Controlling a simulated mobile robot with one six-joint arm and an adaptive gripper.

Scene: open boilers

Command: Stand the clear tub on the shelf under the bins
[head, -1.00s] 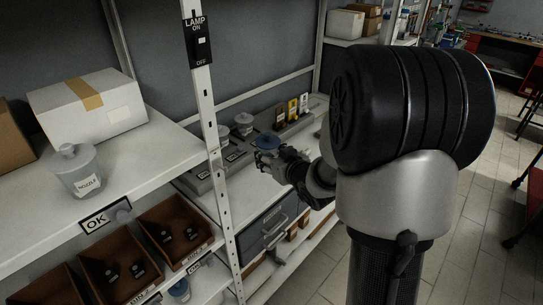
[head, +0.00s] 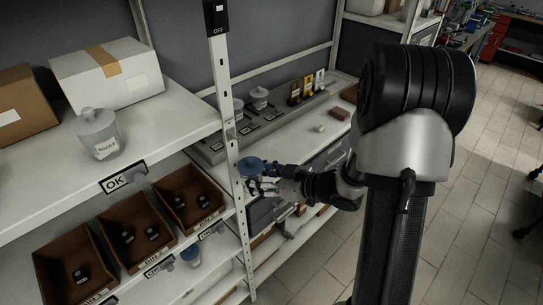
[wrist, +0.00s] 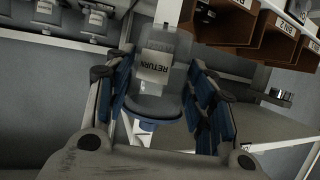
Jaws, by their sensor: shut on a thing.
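My gripper (head: 262,182) is shut on a clear tub with a blue lid (head: 252,167). The tub is held in the air beside the front of the shelf post. In the wrist view the clear tub (wrist: 168,55) sits between the blue-padded fingers (wrist: 160,100), its RETURN label upside down in the picture. The shelf under the bins (head: 212,262) shows only partly. A small blue-lidded container (head: 190,254) stands on it.
The perforated post (head: 232,150) stands between the bays, close to my gripper. A NOZZLE tub (head: 98,133) and a white carton (head: 108,78) stand on the upper shelf. Floor at right is open.

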